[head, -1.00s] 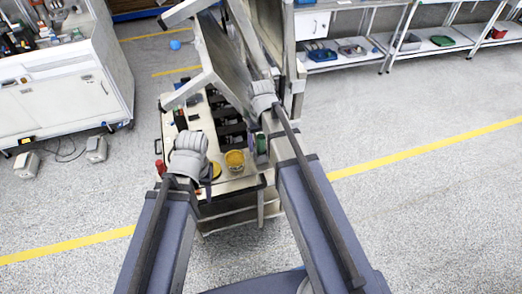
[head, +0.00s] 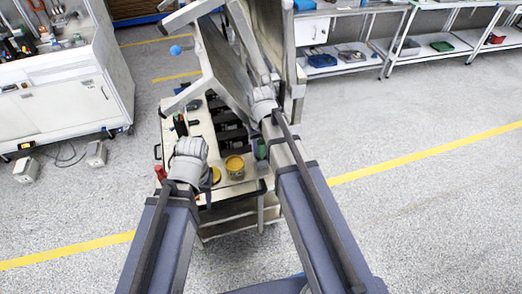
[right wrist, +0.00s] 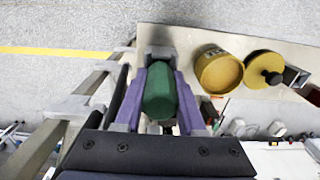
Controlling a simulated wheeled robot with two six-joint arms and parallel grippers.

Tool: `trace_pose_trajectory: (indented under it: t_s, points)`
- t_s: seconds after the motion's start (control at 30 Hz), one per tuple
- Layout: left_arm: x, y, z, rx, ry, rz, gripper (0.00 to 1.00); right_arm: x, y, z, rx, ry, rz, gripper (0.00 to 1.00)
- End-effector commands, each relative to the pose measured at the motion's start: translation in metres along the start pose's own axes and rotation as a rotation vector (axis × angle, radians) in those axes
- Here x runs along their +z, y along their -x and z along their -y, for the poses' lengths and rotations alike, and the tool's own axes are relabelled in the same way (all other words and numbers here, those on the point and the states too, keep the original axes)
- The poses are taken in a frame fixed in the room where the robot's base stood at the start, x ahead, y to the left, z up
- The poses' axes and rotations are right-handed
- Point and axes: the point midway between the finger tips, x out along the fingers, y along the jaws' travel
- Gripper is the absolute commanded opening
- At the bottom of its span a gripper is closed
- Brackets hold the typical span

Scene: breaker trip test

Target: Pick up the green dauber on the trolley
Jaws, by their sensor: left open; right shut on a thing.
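The green dauber (right wrist: 160,98) is in the right wrist view, between the two purple fingers of my right gripper (right wrist: 160,76). The fingers are shut on its sides. In the head view a little of its green (head: 261,149) shows beside my right forearm, over the trolley's right side. I cannot tell whether its lower end touches the trolley (head: 226,189). My left gripper (head: 189,152) is over the trolley's near left part, apart from the dauber. It is open, with its fingertips mostly hidden by my wrist.
A yellow pot (head: 235,166) stands just left of the dauber, with a yellow lid with a black knob (right wrist: 264,70) beside it. Several black blocks (head: 231,137) lie in the trolley's middle. A grey frame panel (head: 225,65) rises behind. The floor at right is clear.

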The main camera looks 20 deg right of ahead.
Motion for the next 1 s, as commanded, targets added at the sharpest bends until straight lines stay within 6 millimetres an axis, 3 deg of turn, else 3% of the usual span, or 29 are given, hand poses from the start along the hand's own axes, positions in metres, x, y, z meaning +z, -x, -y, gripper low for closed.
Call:
trace_pose_trajectory:
  t_s: [0.53,1.0]
  points:
    - [0.001,0.010,0.001,0.000,0.001,0.000,0.50,0.000,0.010,0.000,0.000,0.000,0.000,0.00]
    - [0.004,0.074,0.007,0.003,0.014,0.000,0.50,0.000,0.075,0.000,0.000,0.000,0.000,0.00]
